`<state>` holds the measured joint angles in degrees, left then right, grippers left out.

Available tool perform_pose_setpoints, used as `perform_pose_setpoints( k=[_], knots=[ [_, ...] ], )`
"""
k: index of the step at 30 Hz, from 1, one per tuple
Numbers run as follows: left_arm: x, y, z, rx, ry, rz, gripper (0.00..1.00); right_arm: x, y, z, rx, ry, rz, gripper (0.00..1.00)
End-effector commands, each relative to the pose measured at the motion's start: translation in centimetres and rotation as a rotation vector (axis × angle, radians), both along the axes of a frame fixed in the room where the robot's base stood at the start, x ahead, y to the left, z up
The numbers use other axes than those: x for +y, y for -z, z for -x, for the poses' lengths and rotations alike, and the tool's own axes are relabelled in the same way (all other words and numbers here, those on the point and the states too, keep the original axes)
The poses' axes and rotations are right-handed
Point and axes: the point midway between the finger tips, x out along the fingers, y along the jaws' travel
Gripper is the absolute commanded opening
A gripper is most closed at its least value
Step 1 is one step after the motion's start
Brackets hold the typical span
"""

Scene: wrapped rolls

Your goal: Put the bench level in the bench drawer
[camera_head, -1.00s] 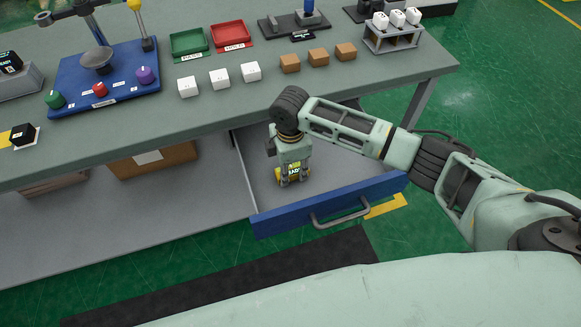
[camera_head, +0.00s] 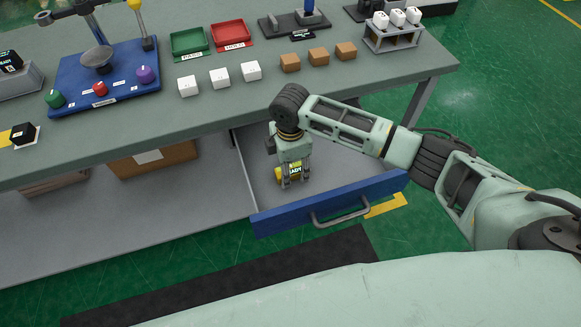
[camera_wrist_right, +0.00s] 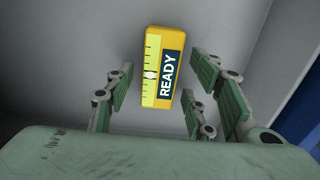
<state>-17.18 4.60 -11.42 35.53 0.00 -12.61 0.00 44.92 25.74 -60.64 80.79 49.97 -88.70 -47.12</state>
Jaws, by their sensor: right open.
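The bench level is a small yellow block with a bubble scale and a dark "READY" label. It lies on the floor of the open bench drawer, as the right wrist view shows (camera_wrist_right: 162,68); in the head view the level (camera_head: 293,171) is partly hidden by my gripper. The drawer (camera_head: 330,205) has a blue front with a grey handle and is pulled out below the bench. My right gripper (camera_head: 294,182) is down inside the drawer over the level. In the wrist view its fingers (camera_wrist_right: 160,95) are spread on either side, apart from the level. My left gripper is out of view.
The grey bench top (camera_head: 340,85) overhangs the back of the drawer. White cubes (camera_head: 220,77), brown cubes (camera_head: 318,57), a green tray (camera_head: 188,42) and a red tray (camera_head: 230,34) stand on it. A cardboard box (camera_head: 155,160) sits on the shelf below.

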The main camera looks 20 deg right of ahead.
Motion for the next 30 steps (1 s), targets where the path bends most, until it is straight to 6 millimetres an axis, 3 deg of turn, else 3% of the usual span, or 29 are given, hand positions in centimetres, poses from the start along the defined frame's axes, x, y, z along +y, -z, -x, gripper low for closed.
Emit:
perform_pose_setpoints(
  k=[15, 21, 30],
  knots=[
    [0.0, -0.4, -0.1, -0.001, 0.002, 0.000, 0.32, 0.1, -10.0, -0.1, -0.003, 0.001, -0.002, 0.50],
    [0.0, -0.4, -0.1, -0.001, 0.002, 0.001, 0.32, 0.0, -11.5, 0.0, 0.000, 0.001, -0.001, 0.50],
    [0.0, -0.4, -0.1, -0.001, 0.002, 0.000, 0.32, 0.0, -11.7, 0.0, 0.000, 0.001, -0.001, 0.50]
  ],
)
